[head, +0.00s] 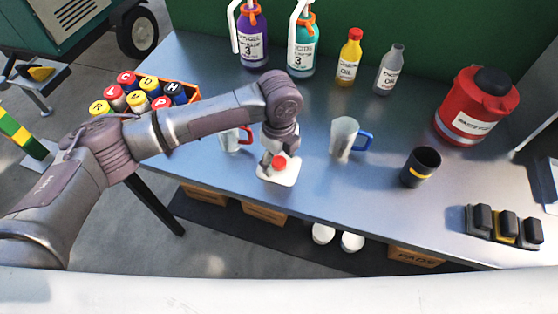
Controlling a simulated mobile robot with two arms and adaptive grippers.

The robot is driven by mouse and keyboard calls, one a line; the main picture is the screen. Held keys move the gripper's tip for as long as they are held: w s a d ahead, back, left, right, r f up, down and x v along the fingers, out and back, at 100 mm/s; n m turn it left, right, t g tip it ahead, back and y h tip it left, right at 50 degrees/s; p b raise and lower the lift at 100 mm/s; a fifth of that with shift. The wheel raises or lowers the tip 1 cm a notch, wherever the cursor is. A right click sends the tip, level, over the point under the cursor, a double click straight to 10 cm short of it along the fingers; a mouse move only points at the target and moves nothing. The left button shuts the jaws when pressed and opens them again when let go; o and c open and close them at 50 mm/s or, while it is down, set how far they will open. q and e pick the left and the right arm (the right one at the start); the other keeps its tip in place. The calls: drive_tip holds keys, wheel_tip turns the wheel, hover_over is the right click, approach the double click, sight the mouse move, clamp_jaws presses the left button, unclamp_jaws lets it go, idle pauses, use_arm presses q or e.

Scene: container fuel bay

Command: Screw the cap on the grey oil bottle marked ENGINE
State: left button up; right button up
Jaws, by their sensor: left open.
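The grey oil bottle (388,73) stands upright at the back of the bench, right of a yellow bottle. Its label is too small to read surely, and no coloured cap shows on its narrow grey neck. A small red cap (279,162) is over a white pad (286,178) near the bench's front edge. My left gripper (271,160) is open and points down over the pad, close beside the red cap. Whether it touches the cap I cannot tell. My right gripper is not in view.
A yellow oil bottle (348,62) with a red top, purple (252,38) and teal (302,48) pump bottles stand at the back. A blue-handled mug (343,137), red-handled mug (229,141), dark cup (420,167) and red waste can (470,115) share the bench.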

sight(279, 161)
use_arm(q)
drive_tip(key=c, duration=0.8)
drive_tip(key=shift+r, duration=0.15)
drive_tip(key=shift+r, duration=0.55)
wheel_tip(279, 161, up, 3)
drive_tip(key=shift+f+b, duration=0.1)
drive_tip(key=shift+b, duration=0.5)
drive_tip(key=s+d+r, duration=0.2)
drive_tip(key=s+d+r+b, duration=0.1)
drive_tip(key=s+d+r, duration=0.1)
drive_tip(key=s+d, duration=0.1)
drive_tip(key=s+d+r, duration=0.3)
drive_tip(key=shift+s+d+b, duration=0.15)
drive_tip(key=shift+b, duration=0.25)
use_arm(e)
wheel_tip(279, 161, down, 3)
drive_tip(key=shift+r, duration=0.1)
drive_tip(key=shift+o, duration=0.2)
